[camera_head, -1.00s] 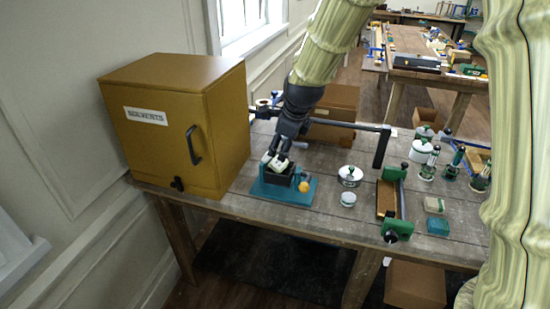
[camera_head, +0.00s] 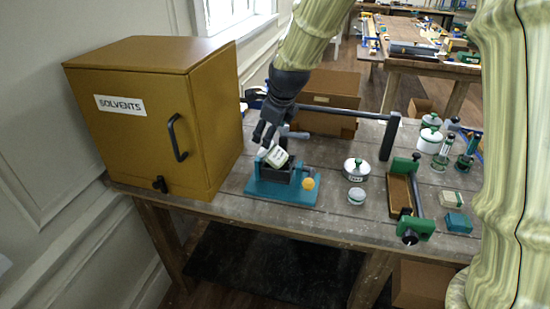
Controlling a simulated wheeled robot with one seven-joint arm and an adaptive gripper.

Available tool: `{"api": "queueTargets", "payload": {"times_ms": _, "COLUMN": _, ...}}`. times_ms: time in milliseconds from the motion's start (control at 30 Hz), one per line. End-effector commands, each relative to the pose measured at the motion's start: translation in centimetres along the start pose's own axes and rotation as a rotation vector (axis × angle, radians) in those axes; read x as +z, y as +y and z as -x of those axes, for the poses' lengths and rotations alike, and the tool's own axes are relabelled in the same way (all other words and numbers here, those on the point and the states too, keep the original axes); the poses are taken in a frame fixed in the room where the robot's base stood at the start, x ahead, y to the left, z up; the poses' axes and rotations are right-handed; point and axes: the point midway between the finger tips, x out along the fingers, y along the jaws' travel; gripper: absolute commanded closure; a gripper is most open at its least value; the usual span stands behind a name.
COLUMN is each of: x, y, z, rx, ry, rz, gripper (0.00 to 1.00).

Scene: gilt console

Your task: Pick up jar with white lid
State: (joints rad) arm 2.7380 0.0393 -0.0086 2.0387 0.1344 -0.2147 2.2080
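A small pale block-like item with green marking (camera_head: 277,157) sits tilted in the dark jaws of a teal vise-like fixture (camera_head: 262,190); I cannot tell whether it is a jar. My gripper (camera_head: 265,142) points down just above and behind it, its fingertips close to its upper left edge. Whether the fingers touch it or close on anything is too small to tell. Right of the fixture stand a round white lidded jar with a dark knob (camera_head: 356,169) and a small low jar with a pale lid (camera_head: 357,196). Both are upright and apart from my gripper.
A yellow cabinet labelled SOLVENTS (camera_head: 140,140) stands left on the wooden bench (camera_head: 325,222). A brown box (camera_head: 328,95) is behind my gripper. A green clamp (camera_head: 408,228), white canisters (camera_head: 430,140) and a teal block (camera_head: 458,222) are at right. An orange knob (camera_head: 308,183) sits on the fixture.

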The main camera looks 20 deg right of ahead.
Motion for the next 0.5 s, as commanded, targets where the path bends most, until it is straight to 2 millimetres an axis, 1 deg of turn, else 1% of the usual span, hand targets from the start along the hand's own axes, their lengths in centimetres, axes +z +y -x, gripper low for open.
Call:
{"api": "queueTargets", "payload": {"times_ms": 100, "x": 0.0, "y": 0.0, "z": -1.3, "rx": 0.003, "ry": 0.002, "rz": 0.001, "gripper": 0.30}}
{"api": "queueTargets", "payload": {"times_ms": 300, "x": 0.0, "y": 0.0, "z": -3.4, "rx": 0.002, "ry": 0.002, "rz": 0.001, "gripper": 0.30}}
{"api": "queueTargets", "payload": {"times_ms": 500, "x": 0.0, "y": 0.0, "z": -4.4, "rx": 0.001, "ry": 0.000, "rz": 0.000, "gripper": 0.30}}
